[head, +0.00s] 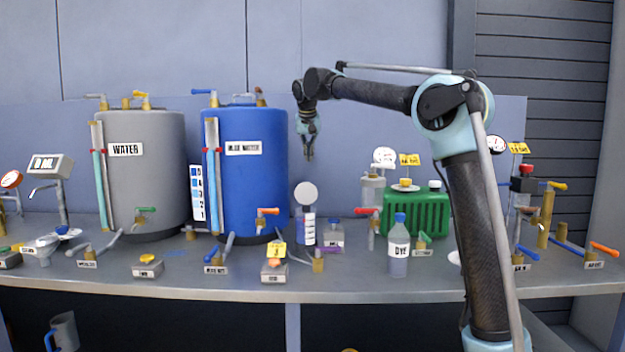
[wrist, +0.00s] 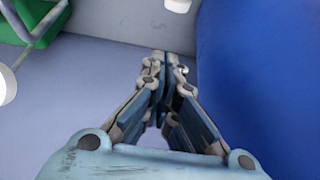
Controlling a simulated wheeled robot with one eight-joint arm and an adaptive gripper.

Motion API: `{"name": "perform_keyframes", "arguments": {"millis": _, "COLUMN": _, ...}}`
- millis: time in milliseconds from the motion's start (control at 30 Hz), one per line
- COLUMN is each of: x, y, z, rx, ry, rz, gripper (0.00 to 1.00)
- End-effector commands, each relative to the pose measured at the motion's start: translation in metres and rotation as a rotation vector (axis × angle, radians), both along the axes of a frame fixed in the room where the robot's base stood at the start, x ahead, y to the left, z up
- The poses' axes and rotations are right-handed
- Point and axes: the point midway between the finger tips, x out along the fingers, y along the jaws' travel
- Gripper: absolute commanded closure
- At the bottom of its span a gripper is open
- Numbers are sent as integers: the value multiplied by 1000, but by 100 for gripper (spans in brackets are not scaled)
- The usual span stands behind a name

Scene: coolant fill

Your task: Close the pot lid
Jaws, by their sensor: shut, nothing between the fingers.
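A clear pot (head: 307,229) with graduation marks and purple-blue contents stands on the bench, right of the blue tank. A round pale disc (head: 305,193), which looks like its lid, stands upright above the pot's mouth, so the pot appears open. My gripper (head: 309,157) points down above the disc in the head view, apart from it, with its fingers shut and empty. In the wrist view the shut fingertips (wrist: 167,56) show with nothing between them. I cannot make out the pot or its lid surely in the wrist view.
The blue tank (head: 265,185) stands close left of my gripper; it fills the right of the wrist view (wrist: 265,80). Valves, a small purple container (head: 333,236) and a DYE bottle (head: 399,250) crowd the bench.

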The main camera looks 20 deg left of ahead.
Motion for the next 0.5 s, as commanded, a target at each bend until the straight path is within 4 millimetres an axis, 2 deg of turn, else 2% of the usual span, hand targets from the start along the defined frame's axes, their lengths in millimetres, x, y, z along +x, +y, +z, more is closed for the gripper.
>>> {"name": "perform_keyframes", "arguments": {"millis": 100, "x": 3, "y": 7, "z": -2, "rx": 2, "ry": -3, "rz": 2, "gripper": 100}}
{"name": "perform_keyframes", "arguments": {"millis": 233, "x": 10, "y": 5, "z": -12, "rx": 2, "ry": -3, "rz": -4, "gripper": 100}}
{"name": "perform_keyframes", "arguments": {"millis": 500, "x": 32, "y": 4, "z": -53, "rx": 2, "ry": -3, "rz": -9, "gripper": 100}}
